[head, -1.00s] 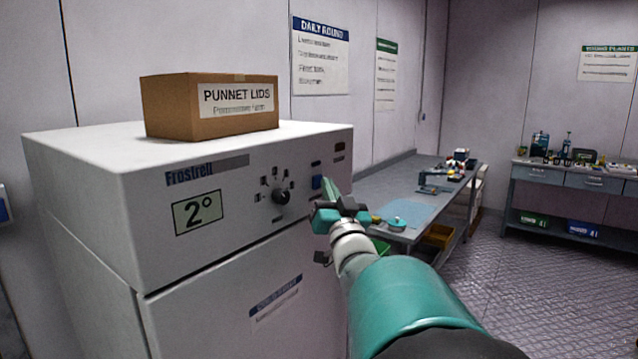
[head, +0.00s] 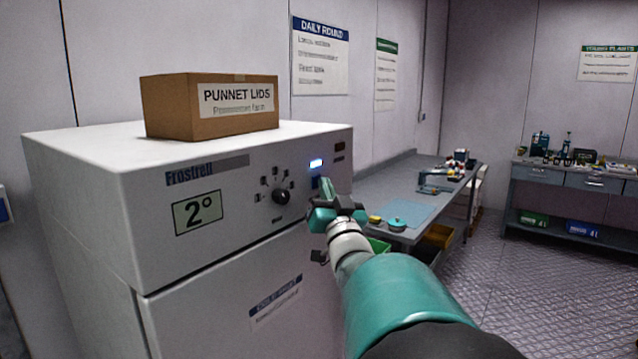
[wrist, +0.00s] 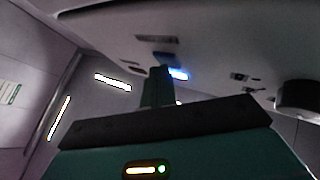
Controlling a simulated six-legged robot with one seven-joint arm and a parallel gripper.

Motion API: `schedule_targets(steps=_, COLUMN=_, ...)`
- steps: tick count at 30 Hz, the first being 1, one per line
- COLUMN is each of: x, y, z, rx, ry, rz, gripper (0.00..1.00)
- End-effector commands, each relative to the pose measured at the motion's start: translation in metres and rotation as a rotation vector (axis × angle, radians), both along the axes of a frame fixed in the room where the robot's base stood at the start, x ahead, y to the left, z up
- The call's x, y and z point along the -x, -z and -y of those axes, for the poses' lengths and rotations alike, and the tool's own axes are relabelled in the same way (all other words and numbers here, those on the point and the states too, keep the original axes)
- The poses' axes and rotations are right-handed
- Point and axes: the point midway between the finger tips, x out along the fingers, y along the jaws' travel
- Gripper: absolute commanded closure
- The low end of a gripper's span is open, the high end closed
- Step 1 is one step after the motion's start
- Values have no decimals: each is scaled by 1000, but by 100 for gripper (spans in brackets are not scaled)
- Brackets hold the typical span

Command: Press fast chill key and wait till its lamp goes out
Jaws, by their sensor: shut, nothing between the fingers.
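The white Frostrell chiller (head: 85,190) stands at the left in the head view. Its lamp (head: 316,163) glows bright blue-white on the upper right of the panel. The blue key (head: 316,183) sits just below the lamp, partly hidden by my gripper (head: 325,184). My gripper is shut and empty, its fingertips at the key; whether they touch it I cannot tell. In the wrist view the closed fingers (wrist: 157,85) reach up to the dark blue key (wrist: 166,57), with the lit lamp (wrist: 178,74) beside it. The display (head: 198,212) reads 2°.
A black dial (head: 281,196) is left of the key. A cardboard box of punnet lids (head: 170,110) sits on the chiller. A grey bench (head: 430,180) with tools stands behind my gripper, and another bench (head: 540,175) at the far right. The floor between is clear.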

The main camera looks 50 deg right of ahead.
Motion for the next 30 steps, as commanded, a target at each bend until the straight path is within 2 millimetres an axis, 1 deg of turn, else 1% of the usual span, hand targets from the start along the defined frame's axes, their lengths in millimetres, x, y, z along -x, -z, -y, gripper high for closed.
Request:
schedule_targets(steps=12, x=17, y=0, z=1, rx=0, ry=0, rz=0, gripper=100)
schedule_targets(steps=22, x=18, y=0, z=1, rx=0, ry=0, rz=0, gripper=100)
schedule_targets(steps=30, x=40, y=0, z=3, rx=1, ry=1, rz=0, gripper=100)
